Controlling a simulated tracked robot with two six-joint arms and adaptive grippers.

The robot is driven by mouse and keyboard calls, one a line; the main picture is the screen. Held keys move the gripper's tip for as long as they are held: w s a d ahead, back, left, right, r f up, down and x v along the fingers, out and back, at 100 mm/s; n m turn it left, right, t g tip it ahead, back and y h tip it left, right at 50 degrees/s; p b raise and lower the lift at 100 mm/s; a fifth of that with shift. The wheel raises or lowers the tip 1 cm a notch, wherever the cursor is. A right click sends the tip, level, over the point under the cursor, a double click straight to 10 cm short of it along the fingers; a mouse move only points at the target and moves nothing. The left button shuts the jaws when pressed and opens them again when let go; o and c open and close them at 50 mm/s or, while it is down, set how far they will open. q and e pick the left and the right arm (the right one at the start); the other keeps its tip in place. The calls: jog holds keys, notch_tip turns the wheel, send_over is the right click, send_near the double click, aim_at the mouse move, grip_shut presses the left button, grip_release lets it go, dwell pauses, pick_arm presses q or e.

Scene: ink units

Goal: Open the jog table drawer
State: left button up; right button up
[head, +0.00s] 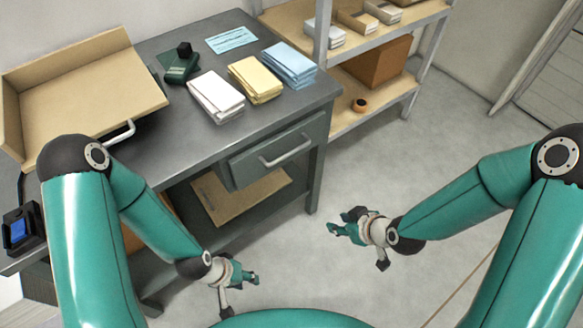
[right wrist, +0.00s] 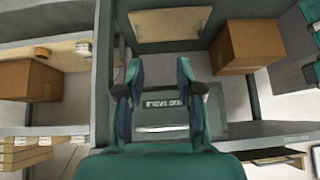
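The grey jog table (head: 262,104) has a drawer (head: 243,165) under the right part of its top, with a pale bar handle (head: 286,151). The drawer looks shut in the head view. My right gripper (head: 354,245) is open and empty, in front of the table and apart from the handle. In the right wrist view my right gripper (right wrist: 161,95) has its two fingers spread, with a dark label strip (right wrist: 158,102) and a pale handle-like bar (right wrist: 160,128) showing between and below them. My left gripper (head: 243,296) seems open and empty, low in front of the table.
White (head: 215,97), yellow (head: 255,80) and blue (head: 289,65) stacks and a dark green device (head: 181,63) lie on the table top. A tan open tray (head: 85,90) stands at its left. A shelf rack (head: 340,50) stands at the right. The floor between is clear.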

pick_arm(q)
notch_tip(320, 180, down, 19)
jog(key=b, duration=1.5)
pick_arm(e)
jog(key=w+a+r+n+t+y, duration=0.1)
jog(key=w+r+n+t+y, duration=0.15)
jog(key=r+n, duration=0.45)
jog(key=w+a+r+n+t+y, duration=0.2)
jog(key=n+t, duration=0.2)
jog(key=n, duration=0.7)
jog(key=p, duration=0.8)
send_near(291, 151)
jog(key=x, duration=1)
jog(key=shift+f, duration=0.35)
pick_arm(q)
notch_tip(291, 151, up, 9)
pick_arm(e)
grip_shut()
jog(key=shift+f, duration=0.1)
